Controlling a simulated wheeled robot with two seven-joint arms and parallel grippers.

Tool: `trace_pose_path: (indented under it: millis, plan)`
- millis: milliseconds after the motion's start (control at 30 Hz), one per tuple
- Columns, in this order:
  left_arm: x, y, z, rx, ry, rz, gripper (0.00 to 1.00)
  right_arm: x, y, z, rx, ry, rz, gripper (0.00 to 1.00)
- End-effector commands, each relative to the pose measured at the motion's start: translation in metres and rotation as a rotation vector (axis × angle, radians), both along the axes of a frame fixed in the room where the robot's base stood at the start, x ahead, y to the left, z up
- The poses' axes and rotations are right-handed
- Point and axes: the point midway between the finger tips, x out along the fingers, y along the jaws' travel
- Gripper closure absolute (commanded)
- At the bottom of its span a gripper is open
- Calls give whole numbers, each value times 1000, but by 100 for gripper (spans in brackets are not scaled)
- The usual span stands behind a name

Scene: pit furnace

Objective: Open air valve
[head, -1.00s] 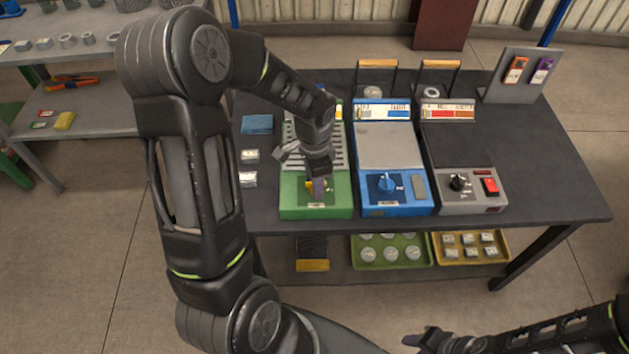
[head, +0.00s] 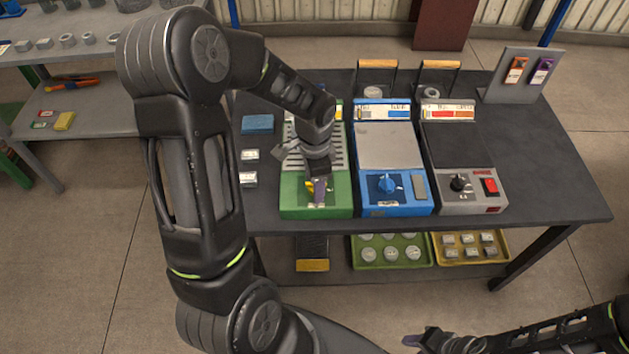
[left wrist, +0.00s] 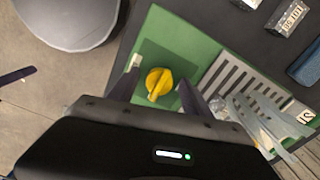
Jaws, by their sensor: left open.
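The air valve is a yellow knob (left wrist: 159,84) on the front panel of the green unit (left wrist: 165,30). In the head view the green unit (head: 290,203) stands at the left of the dark table, and my left gripper (head: 318,192) covers most of the knob from above. In the left wrist view my left gripper (left wrist: 155,95) is open, with one finger on each side of the knob and a gap to it; whether the fingertips reach its depth I cannot tell. My right gripper (head: 420,338) is low at the bottom right, far from the unit; its jaws are unclear.
A blue unit (head: 387,150) with a blue knob and a grey unit (head: 470,190) with a black knob and red switch stand to the right. Small labelled blocks (head: 249,167) and a blue pad (head: 257,124) lie to the left.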

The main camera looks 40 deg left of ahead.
Motion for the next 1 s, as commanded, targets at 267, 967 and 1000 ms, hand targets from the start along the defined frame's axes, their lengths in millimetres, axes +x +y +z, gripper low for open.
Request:
trace_pose_path:
  millis: [267,967,1000]
  plan:
    - [1,0,7,1,-2,1,43,0,0,0,0,0,0,64]
    - [0,0,78,0,0,0,43,0,0,-2,0,0,0,64]
    - [0,0,78,0,0,0,43,0,0,-2,0,0,0,64]
